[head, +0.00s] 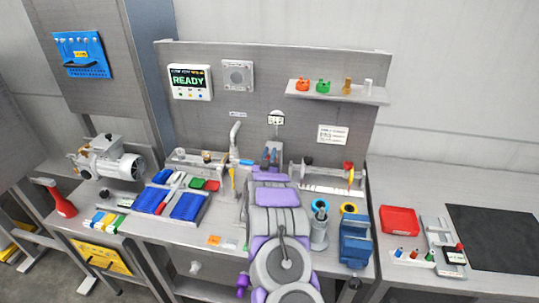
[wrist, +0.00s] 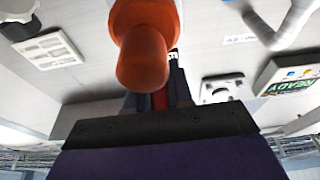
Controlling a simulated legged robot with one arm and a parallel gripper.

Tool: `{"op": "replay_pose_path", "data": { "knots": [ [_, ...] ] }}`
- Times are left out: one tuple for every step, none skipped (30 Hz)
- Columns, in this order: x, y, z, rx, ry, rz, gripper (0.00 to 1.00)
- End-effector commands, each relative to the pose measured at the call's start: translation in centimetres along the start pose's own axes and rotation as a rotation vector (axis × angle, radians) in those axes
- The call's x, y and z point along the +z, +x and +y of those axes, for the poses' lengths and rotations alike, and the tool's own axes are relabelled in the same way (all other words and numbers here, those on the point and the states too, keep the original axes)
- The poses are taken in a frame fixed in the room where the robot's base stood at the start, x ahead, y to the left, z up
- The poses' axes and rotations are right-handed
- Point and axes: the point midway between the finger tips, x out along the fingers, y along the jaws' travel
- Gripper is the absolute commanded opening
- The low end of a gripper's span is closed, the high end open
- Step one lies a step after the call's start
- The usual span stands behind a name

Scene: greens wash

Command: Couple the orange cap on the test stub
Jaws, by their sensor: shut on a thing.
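In the wrist view an orange cap (wrist: 145,45), with a narrower rounded end towards the camera, sits at the tips of my gripper (wrist: 158,82). My gripper is shut on it. In the head view my gripper (head: 271,152) is in front of the back panel, beyond my purple and grey arm; the held cap cannot be made out there. A grey bent pipe (head: 235,132) stands to its left and shows at upper right in the wrist view (wrist: 290,20). I cannot tell which fitting is the test stub.
A shelf (head: 340,94) holds an orange-red fitting (head: 303,85), a green one (head: 323,87) and others. A READY screen (head: 190,82) hangs on the panel. My arm covers the bench's middle.

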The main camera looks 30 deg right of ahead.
Motion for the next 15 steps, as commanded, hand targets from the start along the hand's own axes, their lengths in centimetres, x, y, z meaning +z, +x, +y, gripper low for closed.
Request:
{"op": "replay_pose_path", "data": {
  "knots": [
    [0.13, -0.10, -0.03, -0.001, -0.001, 0.001, 0.00],
    [0.10, -0.09, -0.03, -0.001, 0.000, 0.003, 0.00],
    [0.09, -0.10, -0.03, -0.001, 0.000, 0.003, 0.00],
    [0.08, -0.10, -0.03, -0.001, 0.000, 0.002, 0.00],
    [0.08, -0.10, -0.03, -0.001, 0.000, 0.002, 0.00],
    [0.08, -0.10, -0.02, -0.001, 0.000, 0.002, 0.00],
    [0.09, -0.10, -0.02, -0.001, 0.000, 0.002, 0.00],
    [0.09, -0.10, -0.02, -0.001, 0.000, 0.002, 0.00],
    [0.10, -0.10, -0.02, -0.001, -0.001, 0.002, 0.23],
    [0.10, -0.10, -0.02, -0.001, -0.001, 0.002, 0.26],
    [0.10, -0.10, -0.02, -0.001, -0.001, 0.002, 0.29],
    [0.09, -0.09, -0.02, -0.001, -0.001, 0.002, 0.32],
    [0.09, -0.09, -0.02, -0.001, -0.001, 0.002, 0.35],
    [0.09, -0.09, -0.02, -0.001, -0.001, 0.002, 0.38],
    [0.09, -0.09, -0.02, -0.001, -0.001, 0.002, 0.42]
  ]
}}
